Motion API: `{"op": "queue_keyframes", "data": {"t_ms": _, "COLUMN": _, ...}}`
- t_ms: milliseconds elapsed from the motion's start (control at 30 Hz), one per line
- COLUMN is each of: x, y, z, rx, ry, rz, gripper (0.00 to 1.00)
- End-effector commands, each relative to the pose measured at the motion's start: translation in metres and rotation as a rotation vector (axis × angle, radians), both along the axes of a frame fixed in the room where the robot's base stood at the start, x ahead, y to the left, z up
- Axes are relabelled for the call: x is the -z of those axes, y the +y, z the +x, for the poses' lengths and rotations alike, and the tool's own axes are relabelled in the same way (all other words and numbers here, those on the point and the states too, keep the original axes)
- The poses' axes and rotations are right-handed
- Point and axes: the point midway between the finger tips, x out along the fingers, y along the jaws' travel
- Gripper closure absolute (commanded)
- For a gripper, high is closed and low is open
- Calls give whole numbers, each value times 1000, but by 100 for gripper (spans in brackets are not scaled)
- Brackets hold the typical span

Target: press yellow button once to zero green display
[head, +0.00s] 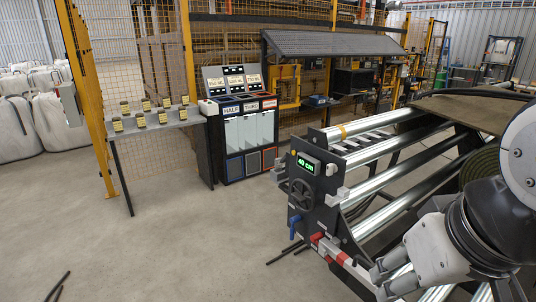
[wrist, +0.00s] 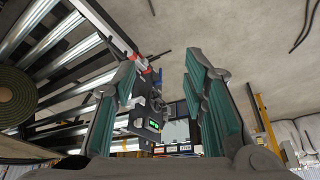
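The green display (head: 306,164) is lit on the dark end panel (head: 318,205) of the roller machine. It seems to read "40 cm" in the head view. It also shows small in the wrist view (wrist: 154,124). A tiny yellow spot, seemingly the yellow button (head: 293,152), is at the panel's upper left corner; it is too small to be sure. My gripper (wrist: 160,68) is open and empty, its two teal-padded fingers spread apart. The panel shows between and beyond them. In the head view my arm is at the lower right, below and right of the display.
A handwheel (head: 300,192), a blue lever (head: 294,226) and a red-and-white bar (head: 335,252) stick out from the panel. Steel rollers (head: 375,152) and a turf roll (head: 483,168) lie behind. A bin cabinet (head: 243,130) and shelf (head: 165,125) stand farther back. Floor at left is mostly clear.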

Motion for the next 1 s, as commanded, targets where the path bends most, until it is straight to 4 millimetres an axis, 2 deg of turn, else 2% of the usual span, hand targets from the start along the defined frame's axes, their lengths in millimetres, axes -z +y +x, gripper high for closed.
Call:
{"op": "queue_keyframes", "data": {"t_ms": 33, "x": 0, "y": 0, "z": 0, "rx": 0, "ry": 0, "rz": 0, "gripper": 71}}
{"op": "queue_keyframes", "data": {"t_ms": 167, "x": 0, "y": 0, "z": 0, "rx": 0, "ry": 0, "rz": 0, "gripper": 100}}
{"op": "queue_keyframes", "data": {"t_ms": 1000, "x": 0, "y": 0, "z": 0, "rx": 0, "ry": 0, "rz": 0, "gripper": 100}}
